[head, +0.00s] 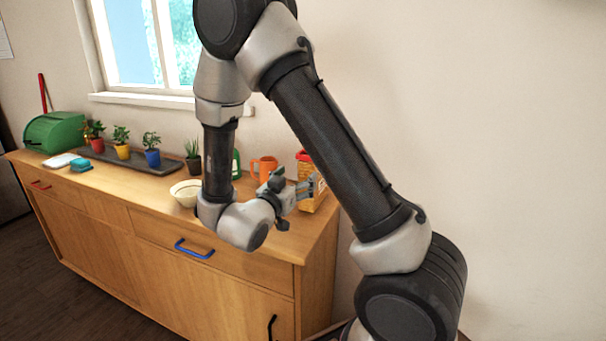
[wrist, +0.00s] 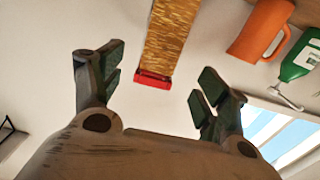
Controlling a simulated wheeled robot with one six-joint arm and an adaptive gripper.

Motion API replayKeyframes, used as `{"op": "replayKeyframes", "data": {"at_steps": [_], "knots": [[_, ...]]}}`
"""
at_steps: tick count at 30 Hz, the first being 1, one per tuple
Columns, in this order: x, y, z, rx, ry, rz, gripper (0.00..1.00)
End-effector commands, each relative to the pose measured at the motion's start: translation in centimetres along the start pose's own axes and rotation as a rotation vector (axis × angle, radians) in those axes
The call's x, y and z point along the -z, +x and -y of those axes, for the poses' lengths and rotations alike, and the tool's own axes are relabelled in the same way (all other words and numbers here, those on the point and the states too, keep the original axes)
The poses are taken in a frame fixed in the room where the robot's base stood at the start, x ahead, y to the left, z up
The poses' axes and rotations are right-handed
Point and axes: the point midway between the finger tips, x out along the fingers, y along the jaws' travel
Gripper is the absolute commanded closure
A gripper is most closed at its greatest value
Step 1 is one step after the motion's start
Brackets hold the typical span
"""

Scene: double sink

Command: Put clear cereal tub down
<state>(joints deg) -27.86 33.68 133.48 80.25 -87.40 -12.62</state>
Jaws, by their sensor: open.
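The clear cereal tub (head: 305,160) has golden cereal inside and a red lid. It stands upright at the right end of the wooden sideboard, partly hidden behind my gripper (head: 300,190) in the head view. In the wrist view, which is upside down, the tub (wrist: 172,35) shows with its red lid (wrist: 152,78) toward the bottom. My gripper (wrist: 160,78) is open, with its fingers apart on either side of the lid in the picture. The tub appears beyond the fingertips, and neither finger visibly touches it.
An orange mug (head: 264,169) and a green bottle (head: 236,163) stand left of the tub. A pale bowl (head: 185,192) is nearer the front.

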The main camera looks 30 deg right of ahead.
Motion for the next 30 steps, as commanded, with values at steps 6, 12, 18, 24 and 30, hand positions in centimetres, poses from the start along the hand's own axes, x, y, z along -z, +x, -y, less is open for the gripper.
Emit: {"op": "replayKeyframes", "data": {"at_steps": [6, 12, 18, 24, 30], "knots": [[0.3, 0.4, 1.5, 0.082, 0.076, 0.106, 0.25], [3.0, 1.1, 6.6, 0.412, 0.229, 0.425, 0.25], [8.4, -3.6, 6.1, 0.789, 0.158, 0.708, 0.25], [11.1, -9.3, -4.3, 0.951, -0.167, 0.918, 0.25], [11.4, -12.0, -16.0, 0.858, -0.451, 1.052, 0.25]]}}
